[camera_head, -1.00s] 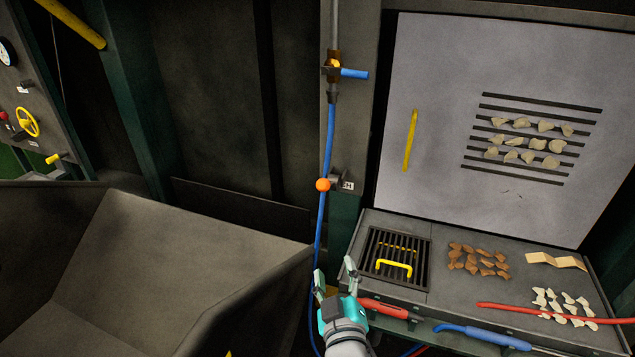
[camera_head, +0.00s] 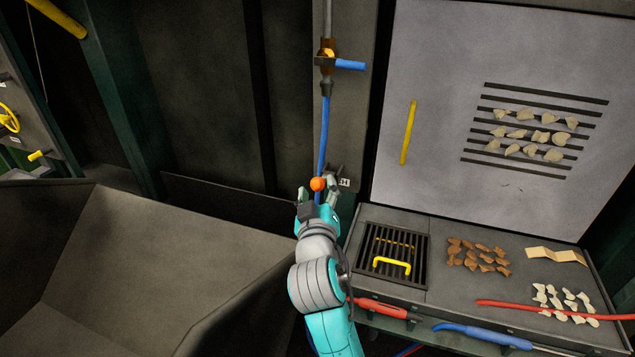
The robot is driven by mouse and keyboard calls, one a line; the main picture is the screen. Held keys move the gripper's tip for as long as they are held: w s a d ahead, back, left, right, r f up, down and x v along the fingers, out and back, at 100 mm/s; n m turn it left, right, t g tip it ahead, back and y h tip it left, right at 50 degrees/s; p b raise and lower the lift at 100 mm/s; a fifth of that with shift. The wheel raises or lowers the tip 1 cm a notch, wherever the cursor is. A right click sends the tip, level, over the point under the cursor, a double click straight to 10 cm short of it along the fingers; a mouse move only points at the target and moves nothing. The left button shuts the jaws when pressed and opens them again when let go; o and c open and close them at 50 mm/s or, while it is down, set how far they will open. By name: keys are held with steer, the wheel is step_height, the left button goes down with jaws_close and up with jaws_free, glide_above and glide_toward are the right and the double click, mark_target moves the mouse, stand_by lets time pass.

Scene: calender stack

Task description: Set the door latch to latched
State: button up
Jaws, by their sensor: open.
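An orange ball knob (camera_head: 318,184) sits on a dark bracket on the post left of the pale grey door; it looks like the door latch's handle. A small white label (camera_head: 344,183) is beside it. The door (camera_head: 440,60) is a large panel with a yellow bar handle (camera_head: 408,133) and dark slots. My gripper (camera_head: 318,191) is open, with one finger on each side of the orange knob in the picture. Whether the fingers touch it, I cannot tell. My gripper hides the area just below the knob.
A blue hose (camera_head: 325,140) runs down the post from a valve with a blue lever (camera_head: 350,65), behind the knob. A ledge below the door holds a grate with a yellow handle (camera_head: 391,265) and several scraps. A large grey bin (camera_head: 150,260) stands at the left.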

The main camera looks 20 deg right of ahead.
steer(key=shift+x, duration=1.55)
jaws_close()
